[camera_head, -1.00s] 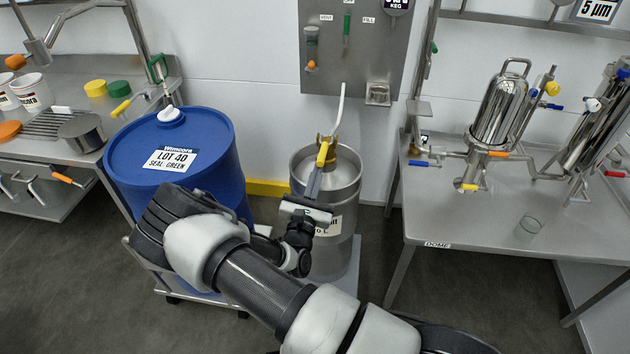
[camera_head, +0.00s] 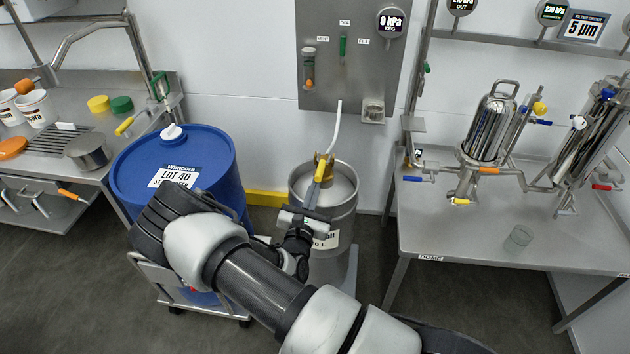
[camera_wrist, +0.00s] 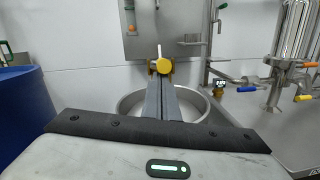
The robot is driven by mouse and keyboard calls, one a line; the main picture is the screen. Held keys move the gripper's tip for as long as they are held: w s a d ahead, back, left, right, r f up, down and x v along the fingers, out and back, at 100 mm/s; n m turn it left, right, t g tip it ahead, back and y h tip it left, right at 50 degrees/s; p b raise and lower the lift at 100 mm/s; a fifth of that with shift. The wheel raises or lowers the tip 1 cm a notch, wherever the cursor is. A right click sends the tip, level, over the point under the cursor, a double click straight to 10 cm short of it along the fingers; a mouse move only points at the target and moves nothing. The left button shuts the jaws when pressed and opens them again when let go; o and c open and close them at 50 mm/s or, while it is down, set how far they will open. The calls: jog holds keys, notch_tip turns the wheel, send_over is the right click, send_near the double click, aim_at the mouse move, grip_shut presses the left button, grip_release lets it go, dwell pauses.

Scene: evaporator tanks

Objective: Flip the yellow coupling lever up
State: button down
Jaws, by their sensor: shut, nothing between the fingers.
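The yellow coupling lever (camera_head: 321,170) is on the brass coupler (camera_head: 327,160) on top of the steel keg (camera_head: 341,187). In the wrist view the lever's rounded yellow end (camera_wrist: 164,67) shows straight ahead, just past my fingertips. My gripper (camera_head: 316,188) is shut and empty, its fingers pointing at the lever from the near side. In the wrist view the closed fingers (camera_wrist: 160,85) cover part of the coupler and the keg top. I cannot tell whether the fingertips touch the lever.
A white hose (camera_head: 336,128) rises from the coupler to the wall panel (camera_head: 322,80). A blue drum (camera_head: 215,160) stands close on the left. A steel table (camera_head: 460,225) with filter housings stands on the right. A gauge (camera_head: 391,20) marked KEG reads 0 kPa.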

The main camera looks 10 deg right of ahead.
aim_at(315, 180)
notch_tip(315, 180, up, 3)
jog(key=g+p, duration=0.1)
jog(key=p, duration=0.3)
jog(key=shift+y, duration=0.3)
jog(key=r+g+p, duration=0.1)
jog(key=p, duration=0.2)
jog(key=shift+r+p, duration=0.15)
jog(key=shift+p, duration=0.2)
jog(key=shift+w+d+r+p, duration=0.1)
jog(key=shift+w+r+p, duration=0.1)
jog(key=shift+r+p, duration=0.25)
jog(key=shift+w+d+r+p, duration=0.1)
jog(key=shift+w+r+p, duration=0.05)
jog(key=shift+r+p, duration=0.25)
